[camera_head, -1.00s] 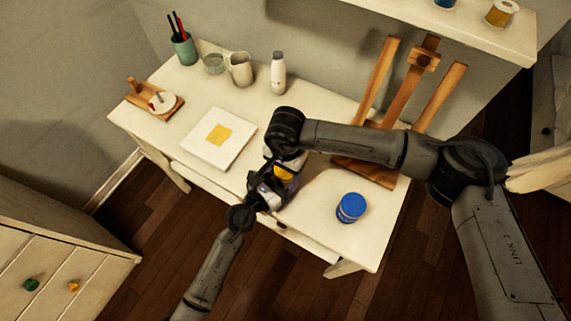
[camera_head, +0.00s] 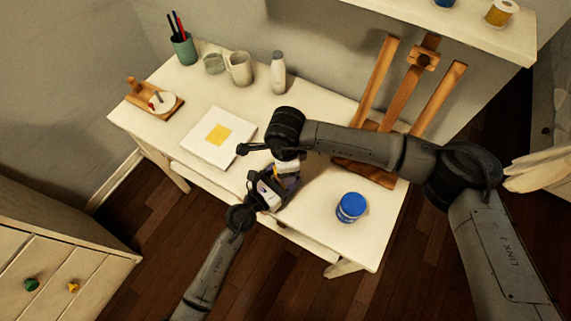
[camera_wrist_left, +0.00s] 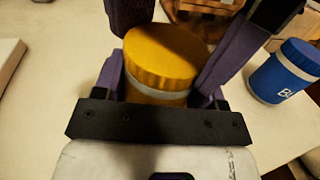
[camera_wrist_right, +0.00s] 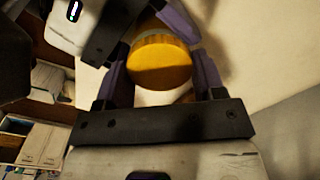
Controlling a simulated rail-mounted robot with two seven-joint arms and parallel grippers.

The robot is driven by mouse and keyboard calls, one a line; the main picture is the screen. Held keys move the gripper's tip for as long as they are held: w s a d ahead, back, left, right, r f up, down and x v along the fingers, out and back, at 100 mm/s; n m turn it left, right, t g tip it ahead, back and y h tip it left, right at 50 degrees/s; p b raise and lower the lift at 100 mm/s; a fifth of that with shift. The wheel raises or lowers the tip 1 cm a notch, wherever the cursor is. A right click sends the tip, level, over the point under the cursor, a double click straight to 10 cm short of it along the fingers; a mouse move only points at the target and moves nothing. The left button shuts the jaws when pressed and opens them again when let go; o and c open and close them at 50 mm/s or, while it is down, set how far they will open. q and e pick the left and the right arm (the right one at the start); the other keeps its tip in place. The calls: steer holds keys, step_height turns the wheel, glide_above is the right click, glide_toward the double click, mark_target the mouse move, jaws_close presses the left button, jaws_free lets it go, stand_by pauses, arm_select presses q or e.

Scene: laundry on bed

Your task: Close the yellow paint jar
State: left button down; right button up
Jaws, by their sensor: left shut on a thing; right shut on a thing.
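The yellow paint jar (camera_head: 285,168) is mostly hidden between my two grippers at the front of the table. In the left wrist view its yellow lid (camera_wrist_left: 160,52) is on top of the jar body (camera_wrist_left: 155,97), with a pale band below the lid. My left gripper (camera_wrist_left: 158,85) is shut on the jar body from the front. My right gripper (camera_wrist_right: 160,75) is shut around the yellow lid from above; the lid's top faces that wrist camera. Whether the lid is fully tight cannot be seen.
A blue paint jar (camera_head: 350,207) stands to the right on the table. A white canvas with a yellow square (camera_head: 206,148) lies to the left. A wooden easel (camera_head: 400,90) stands behind my right arm. A mug (camera_head: 240,68), bottle (camera_head: 278,73) and pencil cup (camera_head: 184,48) line the back.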

steer(key=o, duration=1)
steer(key=shift+r, duration=0.15)
steer(key=shift+r, duration=2.15)
steer(key=shift+c, duration=0.3)
